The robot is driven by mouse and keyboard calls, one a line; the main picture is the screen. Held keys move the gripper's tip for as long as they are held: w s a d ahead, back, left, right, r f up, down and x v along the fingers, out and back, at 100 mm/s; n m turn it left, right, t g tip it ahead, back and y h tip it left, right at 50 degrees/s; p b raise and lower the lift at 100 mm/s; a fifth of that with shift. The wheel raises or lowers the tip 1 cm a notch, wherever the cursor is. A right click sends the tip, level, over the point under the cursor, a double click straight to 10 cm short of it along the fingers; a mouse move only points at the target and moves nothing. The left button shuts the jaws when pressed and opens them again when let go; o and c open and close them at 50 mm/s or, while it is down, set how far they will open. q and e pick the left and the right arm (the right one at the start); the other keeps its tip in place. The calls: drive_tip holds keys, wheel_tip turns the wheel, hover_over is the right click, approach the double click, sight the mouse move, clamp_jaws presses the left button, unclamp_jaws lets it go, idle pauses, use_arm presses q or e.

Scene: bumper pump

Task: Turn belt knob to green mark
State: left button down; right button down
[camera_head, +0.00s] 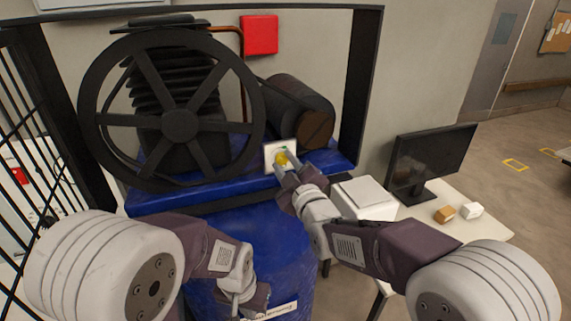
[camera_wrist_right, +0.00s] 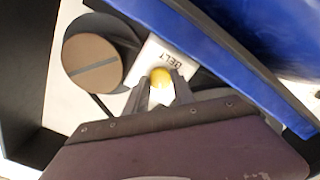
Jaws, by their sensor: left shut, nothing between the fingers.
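The yellow belt knob (camera_head: 281,158) sits on a small white plate (camera_head: 270,151) at the front of the blue compressor, below the motor. In the right wrist view the knob (camera_wrist_right: 161,84) stands beside the word BELT on the plate (camera_wrist_right: 178,58). A bit of green shows at the plate by my fingers in the head view. My right gripper (camera_head: 284,163) has one finger on each side of the knob; whether they press on it I cannot tell. My left gripper (camera_head: 250,306) is shut and empty, low in front of the blue tank.
The large spoked wheel (camera_head: 180,124) and the motor (camera_head: 300,112) stand behind the knob, inside a black frame (camera_head: 355,90). A white box (camera_head: 364,197), a monitor (camera_head: 430,160) and two small blocks are on the table at right.

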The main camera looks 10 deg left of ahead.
drive_tip(key=shift+f, duration=0.1)
drive_tip(key=shift+f+m+b, duration=0.1)
drive_tip(key=shift+m+b, duration=0.2)
drive_tip(key=shift+b, duration=0.35)
drive_tip(key=m+b, duration=0.5)
drive_tip(key=b, duration=0.2)
drive_tip(key=shift+f+m, duration=0.1)
drive_tip(key=shift+m, duration=0.2)
drive_tip(key=shift+m+b, duration=1.9)
drive_tip(key=shift+m, duration=0.1)
drive_tip(key=shift+r, duration=0.2)
drive_tip(key=c, duration=1.1)
unclamp_jaws()
drive_tip(key=shift+o, duration=0.2)
